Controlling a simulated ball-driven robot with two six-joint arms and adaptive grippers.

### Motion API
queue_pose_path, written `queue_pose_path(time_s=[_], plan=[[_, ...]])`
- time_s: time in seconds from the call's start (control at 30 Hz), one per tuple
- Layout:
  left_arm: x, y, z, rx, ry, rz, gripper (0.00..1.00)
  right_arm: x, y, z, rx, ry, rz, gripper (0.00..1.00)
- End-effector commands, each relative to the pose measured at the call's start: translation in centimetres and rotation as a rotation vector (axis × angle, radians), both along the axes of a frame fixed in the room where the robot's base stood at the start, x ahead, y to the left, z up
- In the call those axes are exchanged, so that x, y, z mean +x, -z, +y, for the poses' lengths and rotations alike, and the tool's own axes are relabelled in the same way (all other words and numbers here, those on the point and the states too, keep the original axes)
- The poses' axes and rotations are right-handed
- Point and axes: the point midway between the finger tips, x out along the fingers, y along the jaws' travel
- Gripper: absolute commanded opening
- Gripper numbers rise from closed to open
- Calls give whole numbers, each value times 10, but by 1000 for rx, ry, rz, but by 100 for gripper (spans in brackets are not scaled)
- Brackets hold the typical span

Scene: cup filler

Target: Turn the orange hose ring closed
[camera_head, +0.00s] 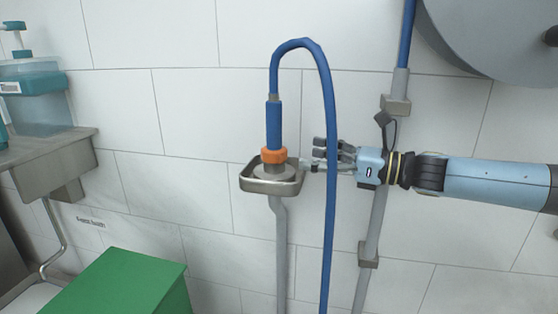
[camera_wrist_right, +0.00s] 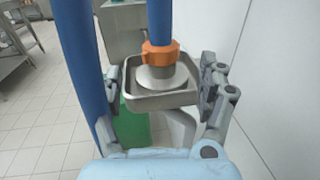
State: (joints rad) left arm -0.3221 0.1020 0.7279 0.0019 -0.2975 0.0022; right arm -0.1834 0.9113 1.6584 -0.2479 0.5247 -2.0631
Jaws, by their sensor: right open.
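The orange hose ring (camera_head: 274,155) sits at the lower end of the blue hose's thick upright sleeve (camera_head: 274,124), just above a small metal tray (camera_head: 271,187) on the wall. It also shows in the right wrist view (camera_wrist_right: 160,54), ahead of the fingers. My right gripper (camera_head: 318,161) comes in from the right, level with the ring and tray. Its fingers are spread and empty, and the ring lies between and beyond them in the wrist view. A hanging loop of the blue hose (camera_head: 329,200) crosses in front of the gripper. My left gripper is not in view.
A grey pipe (camera_head: 377,215) with clamps runs up the tiled wall behind my right gripper. A green box (camera_head: 118,285) stands at lower left. A metal sink (camera_head: 55,170) and a soap bottle (camera_head: 36,95) are at far left. A large grey drum is at upper right.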

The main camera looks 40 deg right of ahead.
Motion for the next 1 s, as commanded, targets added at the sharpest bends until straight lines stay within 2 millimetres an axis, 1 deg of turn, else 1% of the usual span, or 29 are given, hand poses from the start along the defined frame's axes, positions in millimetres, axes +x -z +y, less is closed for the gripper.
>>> queue_pose_path(time_s=[0.03,0.13,0.3,0.43,0.63,0.97,1.0], plan=[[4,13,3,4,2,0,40,9,9,6,1,-1,0,75],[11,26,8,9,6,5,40,27,11,16,1,1,1,75],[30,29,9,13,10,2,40,49,7,29,4,3,0,75],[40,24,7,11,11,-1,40,61,1,36,7,3,-3,75],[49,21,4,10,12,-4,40,70,1,42,5,3,1,75],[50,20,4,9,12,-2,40,72,2,43,5,4,3,75],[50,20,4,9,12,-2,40,72,2,43,5,4,3,70]])
